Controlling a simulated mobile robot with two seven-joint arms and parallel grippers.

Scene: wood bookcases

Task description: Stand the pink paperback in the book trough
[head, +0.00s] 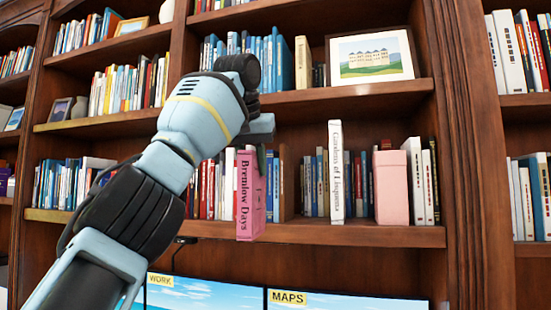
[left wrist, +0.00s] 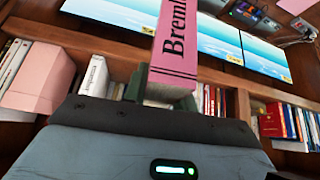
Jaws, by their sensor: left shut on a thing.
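The pink paperback (head: 250,197), with "Bremlow Days" on its spine, is upright in front of the bookcase's lower shelf. My left gripper (head: 262,152) is shut on its top end, with the arm coming in from the left. In the left wrist view the pink paperback (left wrist: 176,48) stretches away from the gripper (left wrist: 165,95), its spine lettering partly cut off by the frame edge. I cannot make out a book trough in either view. My right gripper is not in view.
The lower shelf (head: 330,233) holds rows of books, a protruding white book (head: 336,172) and a pink box-like object (head: 390,187). A framed picture (head: 370,55) stands on the shelf above. Blue panels labelled WORK (head: 205,292) and MAPS (head: 345,300) lie below.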

